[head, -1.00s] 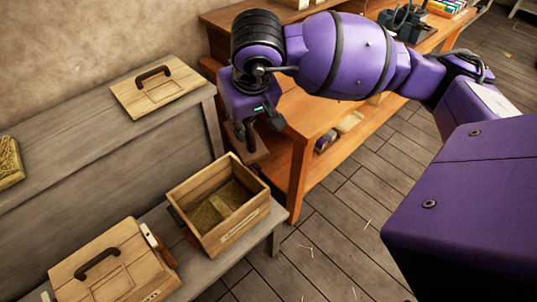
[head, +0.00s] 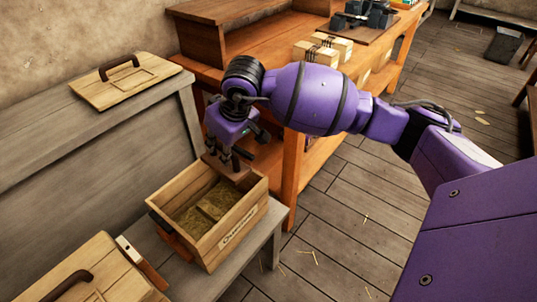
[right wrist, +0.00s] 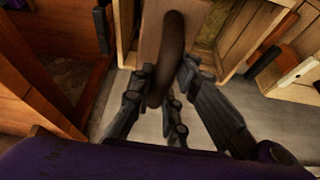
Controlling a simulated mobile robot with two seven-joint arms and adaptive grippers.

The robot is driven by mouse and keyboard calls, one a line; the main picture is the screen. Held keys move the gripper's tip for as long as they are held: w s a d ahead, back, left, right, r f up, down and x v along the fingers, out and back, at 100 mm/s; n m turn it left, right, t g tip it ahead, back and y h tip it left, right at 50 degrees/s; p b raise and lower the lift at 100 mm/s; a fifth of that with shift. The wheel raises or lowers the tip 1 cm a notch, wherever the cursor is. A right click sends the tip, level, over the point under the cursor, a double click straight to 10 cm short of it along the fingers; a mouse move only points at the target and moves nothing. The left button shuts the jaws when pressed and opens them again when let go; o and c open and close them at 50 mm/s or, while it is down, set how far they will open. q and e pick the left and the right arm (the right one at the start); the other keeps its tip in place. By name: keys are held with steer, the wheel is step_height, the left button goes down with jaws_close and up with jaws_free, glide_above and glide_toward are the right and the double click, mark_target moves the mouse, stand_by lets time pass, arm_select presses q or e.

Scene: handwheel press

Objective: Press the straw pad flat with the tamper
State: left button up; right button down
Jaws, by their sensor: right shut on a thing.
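An open wooden crate (head: 238,238) stands on the low grey bench. Straw (head: 187,217) lines its bottom, with a raised straw pad (head: 209,211) in the middle. My right gripper (head: 228,162) is shut on the dark curved handle of the tamper (head: 217,165), whose brown board hangs at the crate's far rim. I cannot tell whether the board touches the rim. In the right wrist view, the handle (right wrist: 173,45) passes between the fingers, with the crate (right wrist: 238,45) beside the board. My left gripper is not in view.
A wooden lid with a dark handle (head: 123,82) lies on the higher grey bench at left. Another handled lid (head: 100,275) lies at the lower left, beside a white-and-orange tool (head: 142,262). An orange workbench (head: 293,150) stands close behind my gripper.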

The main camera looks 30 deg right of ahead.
mark_target(221, 154)
steer(key=w+f, duration=0.1)
steer(key=w+f+b, duration=0.1)
steer(key=shift+w+d+n, duration=0.3)
steer(key=shift+w+d, duration=0.05)
steer(key=shift+f+b, duration=0.5)
step_height(221, 154, down, 17)
steer(key=b, duration=0.8)
steer(key=shift+s, duration=0.1)
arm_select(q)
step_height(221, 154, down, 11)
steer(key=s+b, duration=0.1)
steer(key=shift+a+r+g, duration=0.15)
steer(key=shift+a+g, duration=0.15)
arm_select(e)
steer(key=shift+f, duration=1.1)
arm_select(q)
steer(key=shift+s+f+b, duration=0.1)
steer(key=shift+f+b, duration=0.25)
steer(key=shift+b, duration=0.15)
arm_select(e)
steer(key=shift+f, duration=0.3)
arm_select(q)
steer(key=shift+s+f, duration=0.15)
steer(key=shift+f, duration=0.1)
arm_select(e)
steer(key=shift+s+f, duration=0.15)
steer(key=shift+f, duration=0.15)
steer(key=shift+s+f, duration=0.1)
